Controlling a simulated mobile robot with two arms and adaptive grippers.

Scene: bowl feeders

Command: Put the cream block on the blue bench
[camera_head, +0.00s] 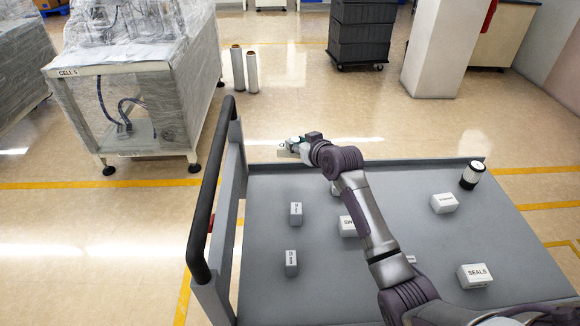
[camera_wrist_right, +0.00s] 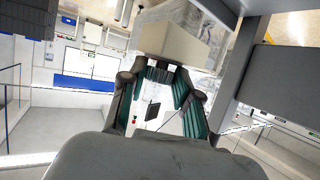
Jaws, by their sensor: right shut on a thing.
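My right gripper (camera_head: 296,147) is held out over the far left part of the grey cart. In the right wrist view its teal-padded fingers (camera_wrist_right: 163,72) close at the base of a cream block (camera_wrist_right: 170,42). In the head view the block (camera_head: 284,151) shows only as a small pale shape at the fingertips, above the cart's far edge. I cannot make out the blue bench for sure; a blue strip (camera_wrist_right: 86,83) shows in the right wrist view. My left gripper is not in view.
The grey cart (camera_head: 330,285) carries several white boxes, one a SEALS box (camera_head: 475,275), and a black-and-white cylinder (camera_head: 472,175). Its black handle (camera_head: 207,195) stands on the left. A wrapped machine (camera_head: 135,100), two rolls (camera_head: 245,70) and dark stacked crates (camera_head: 362,35) stand beyond.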

